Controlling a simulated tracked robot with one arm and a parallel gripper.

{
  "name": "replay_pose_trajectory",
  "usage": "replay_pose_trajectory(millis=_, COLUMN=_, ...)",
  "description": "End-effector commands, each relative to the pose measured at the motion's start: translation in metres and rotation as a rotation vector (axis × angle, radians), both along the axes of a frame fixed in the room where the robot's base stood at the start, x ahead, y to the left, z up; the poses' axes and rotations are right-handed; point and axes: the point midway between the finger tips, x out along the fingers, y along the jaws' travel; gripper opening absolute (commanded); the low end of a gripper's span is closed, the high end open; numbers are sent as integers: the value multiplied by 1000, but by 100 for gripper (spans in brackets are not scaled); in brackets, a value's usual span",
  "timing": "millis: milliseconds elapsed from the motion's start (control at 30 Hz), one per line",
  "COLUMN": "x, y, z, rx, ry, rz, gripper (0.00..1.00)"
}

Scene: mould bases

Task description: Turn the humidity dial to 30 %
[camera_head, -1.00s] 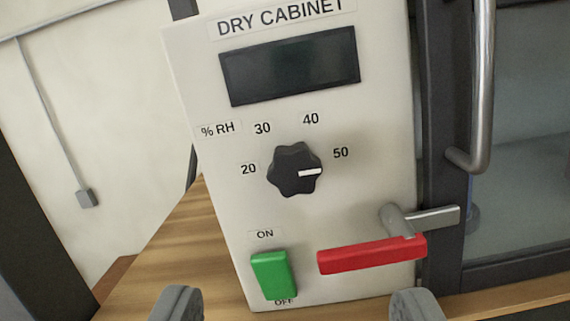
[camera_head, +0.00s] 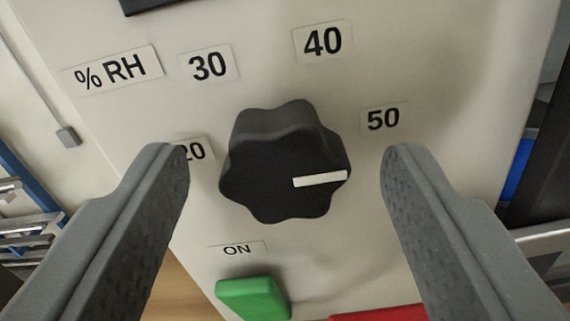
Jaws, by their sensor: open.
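The humidity dial (camera_head: 265,165) is a black lobed knob on the pale cabinet panel. Its white pointer mark (camera_head: 320,179) points right and slightly up, on the side of the 50 label (camera_head: 383,119) but a little below it. The 30 label (camera_head: 208,65) is above and left of the dial, and the 40 label (camera_head: 322,41) is above it. The 20 label (camera_head: 192,151) is partly hidden by the left finger. My gripper (camera_head: 285,165) is open, its fingers on either side of the dial with gaps, apparently not touching it.
A green switch (camera_head: 252,299) under an ON label sits below the dial. A red handle (camera_head: 380,314) shows at the bottom edge. The panel (camera_head: 440,60) around the dial is otherwise flat. The display (camera_head: 150,4) is cut off at the top.

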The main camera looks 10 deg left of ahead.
Motion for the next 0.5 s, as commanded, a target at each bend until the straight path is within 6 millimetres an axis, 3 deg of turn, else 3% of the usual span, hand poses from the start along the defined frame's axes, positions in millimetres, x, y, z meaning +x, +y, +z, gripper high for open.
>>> replay_pose_trajectory(millis=133, x=0, y=0, z=0, rx=0, ry=0, rz=0, gripper=55)
replay_pose_trajectory(millis=300, x=0, y=0, z=0, rx=0, ry=0, rz=0, gripper=13)
replay_pose_trajectory(millis=500, x=0, y=0, z=0, rx=-5, ry=1, rz=0, gripper=13)
